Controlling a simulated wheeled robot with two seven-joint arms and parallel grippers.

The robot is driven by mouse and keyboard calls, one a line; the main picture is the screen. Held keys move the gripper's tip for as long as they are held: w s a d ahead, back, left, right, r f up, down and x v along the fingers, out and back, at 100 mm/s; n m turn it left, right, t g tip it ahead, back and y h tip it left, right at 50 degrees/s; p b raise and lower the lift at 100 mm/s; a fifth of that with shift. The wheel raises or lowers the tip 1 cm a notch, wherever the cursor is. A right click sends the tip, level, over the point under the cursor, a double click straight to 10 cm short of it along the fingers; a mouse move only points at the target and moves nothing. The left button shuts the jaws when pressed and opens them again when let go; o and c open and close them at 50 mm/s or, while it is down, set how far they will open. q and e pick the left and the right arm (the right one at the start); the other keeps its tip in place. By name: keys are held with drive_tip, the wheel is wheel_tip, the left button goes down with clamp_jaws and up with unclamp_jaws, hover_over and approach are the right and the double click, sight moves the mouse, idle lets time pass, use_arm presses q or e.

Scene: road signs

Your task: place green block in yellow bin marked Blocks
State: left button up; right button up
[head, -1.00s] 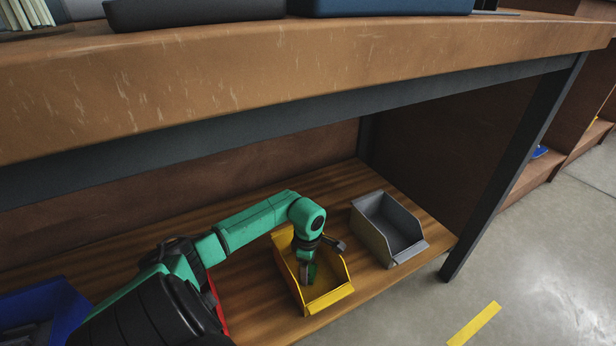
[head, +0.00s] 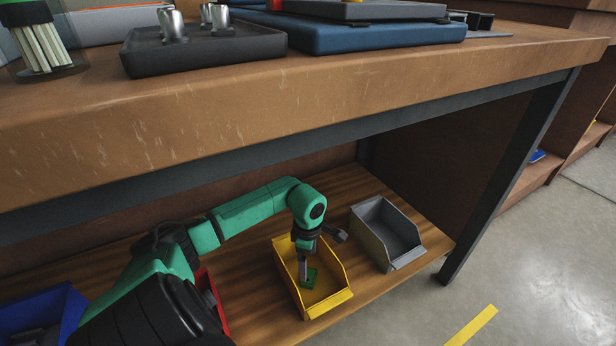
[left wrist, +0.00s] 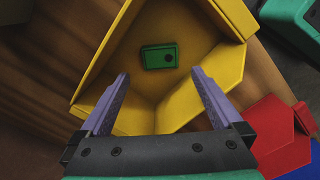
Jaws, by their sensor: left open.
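The green block (head: 309,279) lies on the floor of the yellow bin (head: 335,301) on the lower shelf. In the left wrist view the green block (left wrist: 160,56) lies flat inside the yellow bin (left wrist: 200,103), apart from the fingers. My left gripper (head: 303,279) reaches down over the bin. Its two fingers, seen in the left wrist view (left wrist: 158,95), are spread apart with nothing between them. No label on the bin is readable. My right gripper is not in view.
A grey bin (head: 388,234) stands right of the yellow one, and a blue bin (head: 62,307) stands at the lower left. A red bin (left wrist: 276,135) is partly hidden behind my arm. The thick tabletop (head: 300,90) overhangs the shelf, with a dark table leg (head: 515,175) at right.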

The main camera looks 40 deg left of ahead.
use_arm(q)
wheel_tip(320, 180, up, 6)
drive_tip(key=p, duration=0.1)
drive_tip(key=s+d+f+n+h, duration=0.2)
drive_tip(key=d+h, duration=0.5)
drive_tip(key=d, duration=0.9)
drive_tip(key=w+d+r+n+t+h, duration=0.3)
drive_tip(key=d+r+n+t+h, duration=0.6)
drive_tip(key=n, duration=1.2)
drive_tip(key=s+d+f+n+t+y, duration=0.1)
drive_tip(key=s+d+f+n+y, duration=0.1)
drive_tip(key=f+n, duration=0.5)
drive_tip(key=s+d+f+n+t+y, duration=0.1)
drive_tip(key=s+f+n+y, duration=0.4)
drive_tip(key=n, duration=1.1)
wheel_tip(320, 180, down, 2)
drive_tip(key=shift+s+d+f+n+y, duration=0.3)
drive_tip(key=shift+d+y, duration=0.1)
drive_tip(key=shift+y, duration=0.6)
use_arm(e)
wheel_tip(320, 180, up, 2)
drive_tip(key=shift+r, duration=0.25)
